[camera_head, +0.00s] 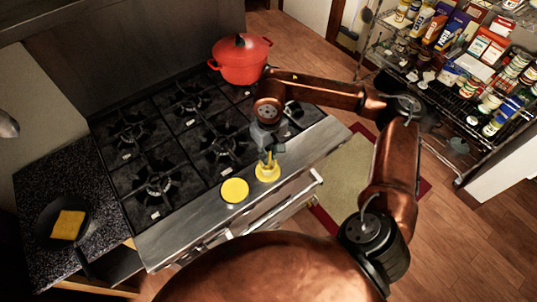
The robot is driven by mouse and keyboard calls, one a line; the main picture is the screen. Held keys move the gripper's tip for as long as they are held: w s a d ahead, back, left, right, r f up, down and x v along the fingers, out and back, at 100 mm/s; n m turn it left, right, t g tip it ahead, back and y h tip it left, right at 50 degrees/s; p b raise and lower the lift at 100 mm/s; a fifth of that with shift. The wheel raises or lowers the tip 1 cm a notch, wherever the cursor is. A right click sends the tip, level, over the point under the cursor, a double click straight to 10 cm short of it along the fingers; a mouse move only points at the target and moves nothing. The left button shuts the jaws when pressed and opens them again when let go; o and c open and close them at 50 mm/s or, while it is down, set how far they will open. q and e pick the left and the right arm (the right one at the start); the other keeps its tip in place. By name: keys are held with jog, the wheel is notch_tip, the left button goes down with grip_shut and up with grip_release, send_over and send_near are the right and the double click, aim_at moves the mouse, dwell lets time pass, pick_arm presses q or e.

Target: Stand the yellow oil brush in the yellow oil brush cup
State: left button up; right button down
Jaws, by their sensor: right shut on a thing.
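The yellow oil brush cup (267,173) stands on the steel front ledge of the range. My right gripper (268,152) is directly above the cup, pointing down, and is shut on the yellow oil brush (269,160). Only a small yellow part of the brush shows, at the fingertips and over the cup's mouth. I cannot tell whether its lower end is inside the cup or just above it. My left gripper is not in view.
A flat round yellow thing (234,190) lies on the ledge left of the cup. A red pot (240,60) stands at the back of the black stove grates (185,104). A dark pan (45,222) holding a yellow-orange square sits at left. A stocked wire shelf (462,83) stands at right.

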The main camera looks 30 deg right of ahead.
jog(key=shift+f+b, duration=0.3)
jog(key=shift+b, duration=0.15)
dwell(0.6)
jog(key=c, duration=1.8)
grip_release()
jog(key=shift+o, duration=0.2)
jog(key=shift+r, duration=0.1)
